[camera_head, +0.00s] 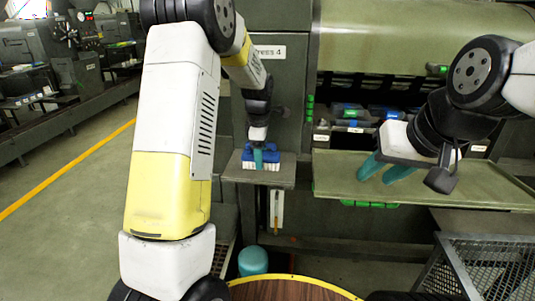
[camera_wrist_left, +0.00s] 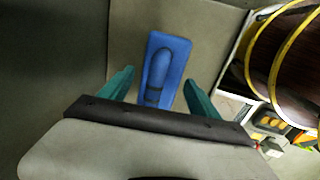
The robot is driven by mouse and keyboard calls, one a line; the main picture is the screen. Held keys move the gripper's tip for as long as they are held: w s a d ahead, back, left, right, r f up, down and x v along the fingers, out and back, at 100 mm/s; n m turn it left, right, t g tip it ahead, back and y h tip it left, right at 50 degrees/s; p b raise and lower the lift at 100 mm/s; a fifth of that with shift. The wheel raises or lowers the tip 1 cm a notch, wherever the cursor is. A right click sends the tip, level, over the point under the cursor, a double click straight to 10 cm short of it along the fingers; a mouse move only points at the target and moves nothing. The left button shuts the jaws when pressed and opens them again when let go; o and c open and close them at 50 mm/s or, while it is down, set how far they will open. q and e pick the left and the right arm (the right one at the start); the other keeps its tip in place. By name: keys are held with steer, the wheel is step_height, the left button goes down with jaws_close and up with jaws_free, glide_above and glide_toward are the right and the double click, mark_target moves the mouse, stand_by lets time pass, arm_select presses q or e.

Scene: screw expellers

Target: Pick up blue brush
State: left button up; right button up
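The blue brush (camera_head: 261,161), with a blue back and pale bristles, stands on a small grey-green shelf (camera_head: 243,178) on the machine front. In the left wrist view the brush (camera_wrist_left: 165,69) lies between the two teal fingers. My left gripper (camera_head: 262,158) is over the brush. In the left wrist view the left gripper (camera_wrist_left: 162,85) is open, with a gap between each finger and the brush. My right gripper (camera_head: 384,172) has its teal fingers apart over the wide green tray (camera_head: 440,186) and is empty.
A dark machine panel (camera_head: 280,85) rises behind the shelf. A metal mesh basket (camera_head: 490,265) stands at the lower right. A round wooden top with a yellow rim (camera_head: 285,290) is at the bottom. Open floor lies at the left.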

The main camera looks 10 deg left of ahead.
arm_select(q)
steer(key=c, duration=1.3)
steer(key=shift+r, duration=0.1)
steer(key=shift+r, duration=0.55)
step_height(320, 180, up, 2)
steer(key=shift+r, duration=0.1)
steer(key=s+d, duration=0.1)
steer(key=s, duration=0.4)
steer(key=s+d+r, duration=0.1)
steer(key=s, duration=0.4)
steer(key=s+d, duration=0.2)
steer(key=s, duration=0.3)
steer(key=shift+s+r, duration=0.25)
steer(key=shift+s, duration=0.05)
